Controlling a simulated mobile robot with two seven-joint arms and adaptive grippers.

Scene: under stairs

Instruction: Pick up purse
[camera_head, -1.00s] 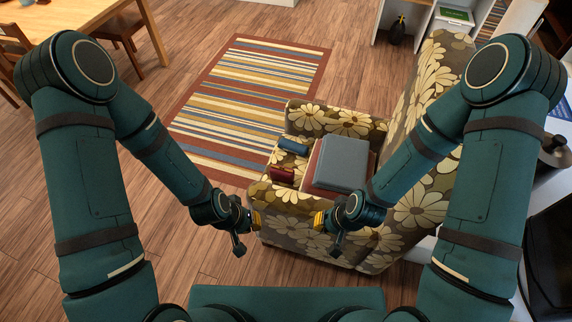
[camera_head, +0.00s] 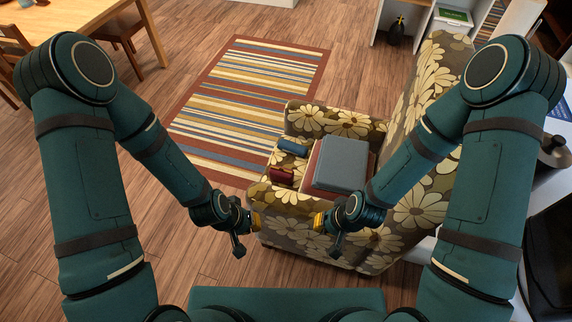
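A flowered armchair (camera_head: 414,203) stands ahead of me. On its seat lie a small dark red item (camera_head: 282,174) and a small blue item (camera_head: 292,147). Either could be a purse; they are too small to tell. My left gripper (camera_head: 255,222) is in front of the chair's near left corner, left of the armrest in the picture. My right gripper (camera_head: 320,221) overlaps the near armrest in the picture. Neither is seen holding anything, and the state of the fingers is unclear.
A grey-blue flat block (camera_head: 342,164) lies on a reddish one (camera_head: 317,158) on the seat. A striped rug (camera_head: 240,95) lies beyond the chair. A wooden table (camera_head: 80,22) and chairs stand at the far left. The wooden floor at left is clear.

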